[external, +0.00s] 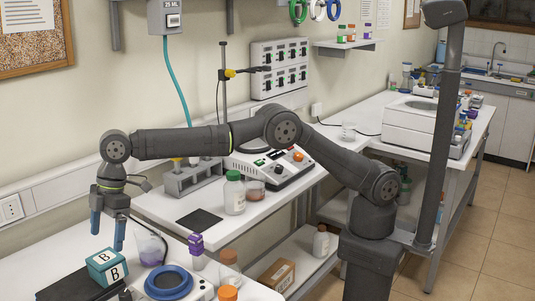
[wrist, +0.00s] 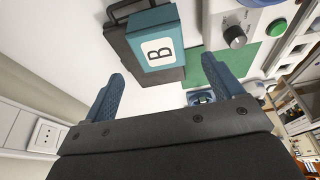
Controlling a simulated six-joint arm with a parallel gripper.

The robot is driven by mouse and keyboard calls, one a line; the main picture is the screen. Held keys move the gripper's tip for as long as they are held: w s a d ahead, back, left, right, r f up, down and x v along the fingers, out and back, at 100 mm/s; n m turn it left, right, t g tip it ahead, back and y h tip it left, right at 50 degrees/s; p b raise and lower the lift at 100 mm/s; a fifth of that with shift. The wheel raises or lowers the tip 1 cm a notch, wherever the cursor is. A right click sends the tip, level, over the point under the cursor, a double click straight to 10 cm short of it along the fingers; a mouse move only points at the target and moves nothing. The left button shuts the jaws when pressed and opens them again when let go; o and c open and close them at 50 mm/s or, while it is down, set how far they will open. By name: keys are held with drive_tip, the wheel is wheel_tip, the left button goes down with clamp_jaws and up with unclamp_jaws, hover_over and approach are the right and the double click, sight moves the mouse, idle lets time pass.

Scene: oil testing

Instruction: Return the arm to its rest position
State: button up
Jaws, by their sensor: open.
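My arm reaches left from its base in the external view, with its end over the front-left bench. My gripper (external: 108,234) points down with its two blue fingers apart and nothing seen between them. A teal box marked B (external: 106,266) sits below the fingers on a dark case (external: 75,284). In the wrist view my gripper (wrist: 164,72) shows its fingers spread wide, and the teal box (wrist: 157,50) lies beyond the fingertips, apart from them.
A beaker with purplish contents (external: 150,248) stands right of the gripper. A device with a blue ring (external: 168,282), a purple-capped item (external: 196,246) and an orange-capped bottle (external: 228,293) stand nearby. Behind my arm are a green-capped bottle (external: 235,196) and a stand rod (external: 224,90).

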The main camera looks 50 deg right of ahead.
sight(103, 259)
drive_tip(key=x, duration=0.8)
drive_tip(key=shift+a+f, duration=0.1)
drive_tip(key=shift+f, duration=0.25)
wheel_tip(103, 259, up, 2)
drive_tip(key=shift+r, duration=0.85)
